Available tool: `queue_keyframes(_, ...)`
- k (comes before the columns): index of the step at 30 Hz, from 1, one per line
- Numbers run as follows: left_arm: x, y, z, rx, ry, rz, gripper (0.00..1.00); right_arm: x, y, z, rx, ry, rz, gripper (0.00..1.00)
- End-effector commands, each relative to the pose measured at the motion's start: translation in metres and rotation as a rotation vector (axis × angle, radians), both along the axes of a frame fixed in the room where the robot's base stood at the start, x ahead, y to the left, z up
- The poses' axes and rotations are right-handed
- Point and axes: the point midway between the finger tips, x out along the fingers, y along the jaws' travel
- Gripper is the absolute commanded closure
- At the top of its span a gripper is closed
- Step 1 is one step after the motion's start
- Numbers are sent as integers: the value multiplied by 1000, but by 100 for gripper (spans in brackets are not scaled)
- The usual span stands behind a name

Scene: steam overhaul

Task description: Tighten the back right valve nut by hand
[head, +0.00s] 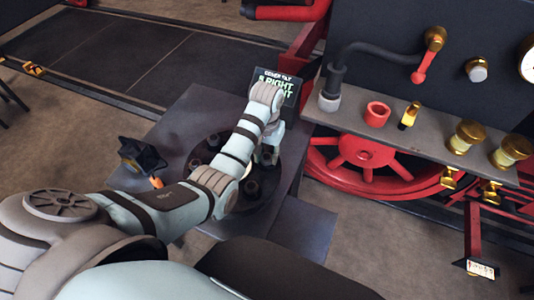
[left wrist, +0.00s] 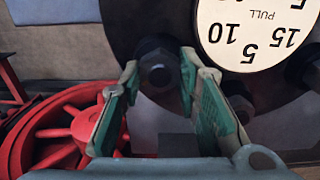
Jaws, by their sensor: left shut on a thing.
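The valve nut (left wrist: 160,70) is a dark hexagonal nut on the round dark plate. My left gripper (left wrist: 159,72) has its green-padded fingers on either side of this nut and is shut on it. In the head view my left gripper (head: 268,155) reaches down at the back right of the round plate (head: 233,204), and the arm hides the held nut and part of the plate. Other dark nuts show on the plate, one at the front right (head: 252,188) and one at the left (head: 195,164). My right gripper is not in view.
A sign (head: 285,84) with "RIGHT" stands behind, partly covered by my arm. A dark star-shaped thing (head: 140,155) is at the left. A shelf (head: 345,118) with a red ring and brass parts is at the right, above a red wheel (head: 366,158). A white dial (left wrist: 258,30) sits by the nut.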

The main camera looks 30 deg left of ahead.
Motion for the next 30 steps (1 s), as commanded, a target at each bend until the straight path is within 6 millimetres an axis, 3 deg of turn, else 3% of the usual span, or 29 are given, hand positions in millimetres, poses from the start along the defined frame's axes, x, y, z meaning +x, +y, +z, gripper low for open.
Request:
queue_keyframes(17,1,0,1,1,-3,-39,98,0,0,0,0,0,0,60)
queue_keyframes(18,1,0,1,1,-3,-39,66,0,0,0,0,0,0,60)
queue_keyframes(21,1,0,1,1,-3,-38,50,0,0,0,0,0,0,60)
queue_keyframes(30,0,0,0,1,-1,-37,50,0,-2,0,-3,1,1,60)
